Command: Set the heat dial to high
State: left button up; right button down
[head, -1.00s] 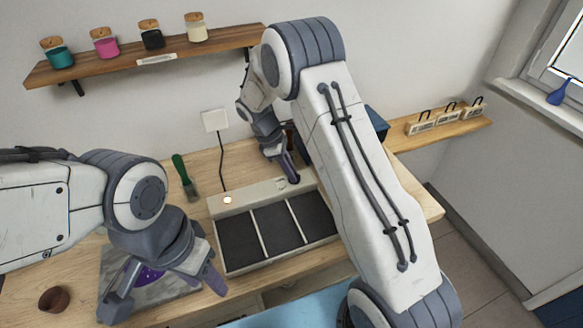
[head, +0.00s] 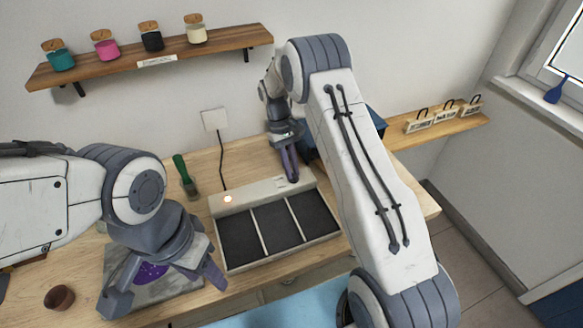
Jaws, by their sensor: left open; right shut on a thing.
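The heating unit is a pale tray with three dark compartments (head: 278,229) and a pale control strip (head: 250,194) along its back. A small light glows (head: 228,199) at the strip's left end. My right gripper (head: 292,178) points down at the strip's right end, shut on the heat dial there. Its fingers hide most of the dial, so I cannot read its setting. My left gripper (head: 163,290) is open and empty, its fingers spread over a grey slab with a purple patch at the table's front left.
A wall shelf (head: 150,67) holds several jars. Labelled blocks sit on the ledge at right (head: 440,131). A dark blue object is partly hidden behind my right arm.

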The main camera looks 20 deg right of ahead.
jog(key=shift+d+m+y, duration=0.15)
jog(key=shift+m+y, duration=0.25)
jog(key=shift+m, duration=0.6)
jog(key=c, duration=0.9)
grip_release()
jog(key=shift+o, duration=0.2)
jog(key=b+v, duration=0.2)
jog(key=v, duration=0.8)
jog(key=shift+r, duration=0.25)
jog(key=shift+w, duration=0.15)
